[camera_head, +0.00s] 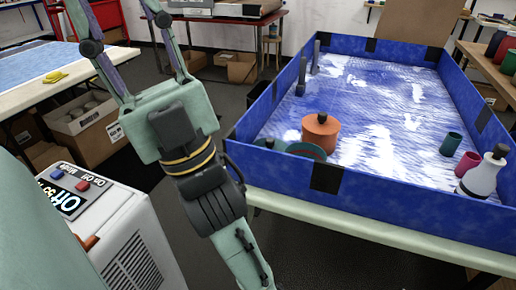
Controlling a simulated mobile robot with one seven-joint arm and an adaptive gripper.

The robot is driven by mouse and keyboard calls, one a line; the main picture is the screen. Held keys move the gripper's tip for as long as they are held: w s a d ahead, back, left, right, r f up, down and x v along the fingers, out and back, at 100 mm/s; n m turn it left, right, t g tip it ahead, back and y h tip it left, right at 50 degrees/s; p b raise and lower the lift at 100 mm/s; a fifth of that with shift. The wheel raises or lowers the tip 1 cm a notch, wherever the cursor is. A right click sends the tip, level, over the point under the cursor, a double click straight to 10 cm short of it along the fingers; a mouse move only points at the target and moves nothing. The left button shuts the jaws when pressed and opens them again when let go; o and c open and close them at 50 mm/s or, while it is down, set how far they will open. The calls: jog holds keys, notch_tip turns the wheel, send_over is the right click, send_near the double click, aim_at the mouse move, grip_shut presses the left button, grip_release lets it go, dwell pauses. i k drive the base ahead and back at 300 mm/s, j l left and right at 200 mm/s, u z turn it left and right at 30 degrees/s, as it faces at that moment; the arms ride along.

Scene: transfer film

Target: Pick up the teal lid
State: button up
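A low teal round piece (306,149) sits in the near left corner of the blue-walled tray (390,193), partly hidden by the near wall. A dark knob (270,142) shows just left of it. I cannot tell whether the knob and the teal piece are one lid. An orange lidded pot (320,134) with a dark knob stands just behind. My gripper (118,8) is at upper left, well outside the tray and apart from the teal piece. Its two fingers are spread, with nothing seen between them; their tips run past the top edge.
In the tray stand a teal cup (451,143), a magenta cup (467,163), a white bottle (482,175) and grey posts (302,75). A white machine (125,235) is at lower left. Another table (30,92) and cardboard boxes (90,130) are at left.

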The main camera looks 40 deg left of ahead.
aim_at(273, 144)
jog(key=i+u, duration=0.1)
jog(key=u, duration=0.65)
jog(key=i+l+u, duration=0.1)
jog(key=u, duration=0.25)
jog(key=i+l, duration=0.1)
jog(key=l, duration=0.15)
jog(key=i+l, duration=0.15)
jog(key=k+l+u, duration=0.1)
jog(key=l, duration=0.25)
jog(key=k+l, duration=0.25)
jog(key=i, duration=0.45)
jog(key=i+l+u, duration=0.1)
jog(key=i, duration=0.35)
